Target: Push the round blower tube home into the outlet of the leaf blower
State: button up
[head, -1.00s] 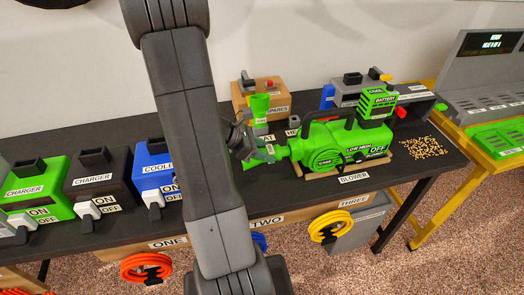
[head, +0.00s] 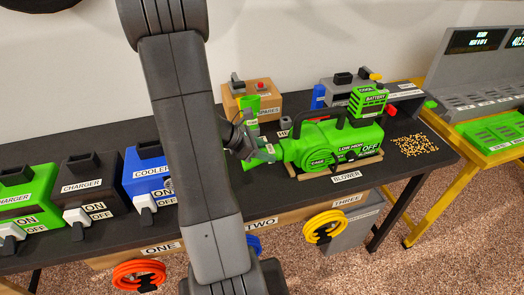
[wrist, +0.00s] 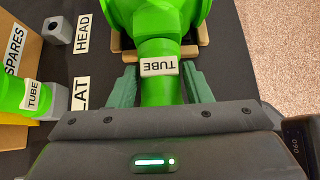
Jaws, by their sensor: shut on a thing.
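The green leaf blower (head: 312,150) stands on the dark bench, its outlet facing left toward my gripper (head: 262,153). In the wrist view, the blower (wrist: 150,14) is at the top. The round green tube (wrist: 160,92), behind a white TUBE label, lies between my two green fingers, and my gripper (wrist: 160,86) is shut on it. The tube lines up with the blower's outlet and meets it with no clear gap. I cannot tell how deep it sits. My dark gripper body hides the tube's near end.
Another green tube (wrist: 10,92) labelled TUBE sits by the FLAT label, beside the wooden SPARES box (head: 268,102). A small grey block (wrist: 58,30) is by the HEAD label. Yellow pellets (head: 415,145) lie right.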

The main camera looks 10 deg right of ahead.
jog(key=shift+d, duration=0.2)
jog(key=shift+c, duration=0.7)
jog(key=o, duration=1.4)
jog(key=shift+c, duration=0.2)
jog(key=p+v, duration=0.1)
jog(key=v, duration=1.2)
jog(key=shift+a+r, duration=0.25)
jog(key=shift+a, duration=0.05)
jog(key=b+x, duration=0.1)
jog(key=x, duration=1.3)
jog(key=shift+a, duration=0.2)
jog(key=shift+r, duration=0.1)
